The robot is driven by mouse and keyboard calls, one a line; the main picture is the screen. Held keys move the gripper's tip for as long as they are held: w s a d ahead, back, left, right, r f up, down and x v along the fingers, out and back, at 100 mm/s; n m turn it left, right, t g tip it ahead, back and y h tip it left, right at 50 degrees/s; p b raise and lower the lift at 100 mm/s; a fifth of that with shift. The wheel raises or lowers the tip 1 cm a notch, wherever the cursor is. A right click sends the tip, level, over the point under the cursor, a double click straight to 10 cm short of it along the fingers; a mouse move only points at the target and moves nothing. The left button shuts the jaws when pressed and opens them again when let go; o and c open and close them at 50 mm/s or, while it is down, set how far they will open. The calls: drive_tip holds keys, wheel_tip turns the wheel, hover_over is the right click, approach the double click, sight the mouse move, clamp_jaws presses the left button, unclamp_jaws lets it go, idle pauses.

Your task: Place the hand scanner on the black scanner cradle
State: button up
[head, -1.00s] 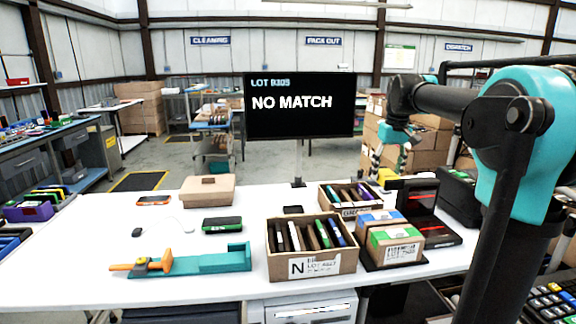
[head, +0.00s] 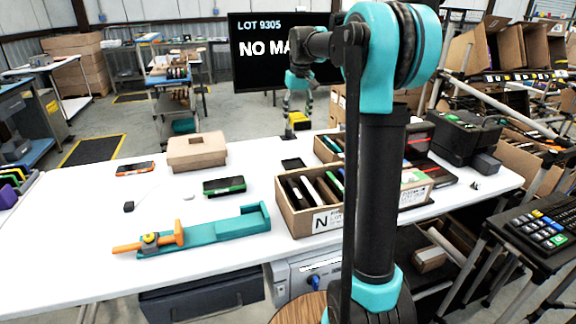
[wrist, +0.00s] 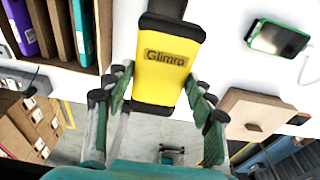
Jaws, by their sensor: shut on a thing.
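My gripper (wrist: 160,88) is shut on a yellow device with black ends and a "Glimro" label, which looks like the hand scanner (wrist: 157,80). Its fingers lie along both sides of it. In the head view, my gripper (head: 298,112) holds the scanner (head: 299,121) above the far part of the white table, below the screen. A small flat black piece (head: 292,163) lies on the table just nearer than the scanner; it may be the cradle, but its shape is too small to be sure.
A carton of upright slim items (head: 320,222) stands at the table's front, with another carton (head: 325,148) behind it. A brown box (head: 197,150), a green-edged device (head: 224,186) and a teal fixture (head: 205,232) are to the left. The screen (head: 265,80) stands behind.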

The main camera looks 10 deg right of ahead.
wheel_tip(320, 180, down, 19)
drive_tip(key=shift+r, duration=0.2)
idle(0.3)
drive_tip(key=o, duration=1)
drive_tip(key=shift+f, duration=0.1)
wheel_tip(320, 180, up, 12)
drive_tip(key=s, duration=0.1)
drive_tip(key=shift+s+d, duration=0.2)
drive_tip(key=shift+s, duration=0.1)
